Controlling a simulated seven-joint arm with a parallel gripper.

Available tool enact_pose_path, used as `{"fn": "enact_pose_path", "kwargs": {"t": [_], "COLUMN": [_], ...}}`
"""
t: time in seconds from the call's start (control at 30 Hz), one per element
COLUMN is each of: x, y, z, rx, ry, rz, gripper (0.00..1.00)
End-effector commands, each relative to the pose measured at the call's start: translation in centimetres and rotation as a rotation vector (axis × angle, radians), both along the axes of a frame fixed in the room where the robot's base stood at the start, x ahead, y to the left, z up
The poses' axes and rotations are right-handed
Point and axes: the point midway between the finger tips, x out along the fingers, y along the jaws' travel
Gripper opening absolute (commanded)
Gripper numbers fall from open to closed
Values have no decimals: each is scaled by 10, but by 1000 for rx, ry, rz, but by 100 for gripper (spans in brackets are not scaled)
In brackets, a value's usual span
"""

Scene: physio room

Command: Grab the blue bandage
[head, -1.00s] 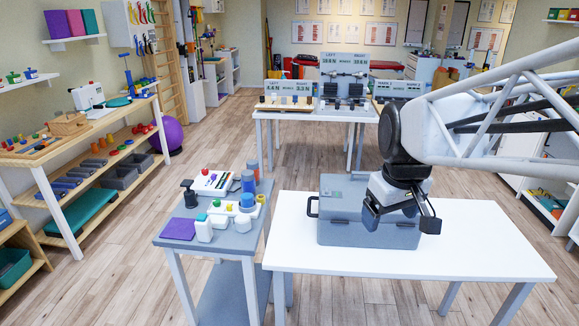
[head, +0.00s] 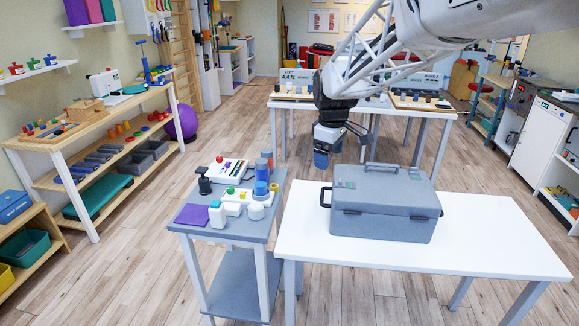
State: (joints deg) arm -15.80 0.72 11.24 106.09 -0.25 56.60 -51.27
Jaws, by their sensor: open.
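Several small items stand on the grey side table (head: 186,229). Among them is a blue roll (head: 261,189), which looks like the blue bandage, at the table's right side. A blue-grey cylinder (head: 262,171) stands just behind it. My gripper (head: 338,153) hangs in the air to the right of the side table, above and behind the grey case in the head view. Its fingers are apart with nothing seen between them. It is well clear of the blue roll.
A grey case (head: 383,215) stands on the white table (head: 480,240).

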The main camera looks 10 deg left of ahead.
Motion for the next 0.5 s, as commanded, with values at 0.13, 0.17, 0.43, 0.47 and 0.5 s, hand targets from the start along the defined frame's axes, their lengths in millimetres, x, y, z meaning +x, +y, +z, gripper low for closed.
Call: {"fn": "enact_pose_path", "kwargs": {"t": [0.13,0.17,0.43,0.47,0.5], "x": [32,38,89,93,100], "y": [31,37,94,101,109], "z": [-17,-21,-56,-60,-66], "rx": [-10,-12,-28,-30,-32], "ry": [13,15,33,35,38], "rz": [108,131,328,350,379], "gripper": [84,84,84,84,84]}}
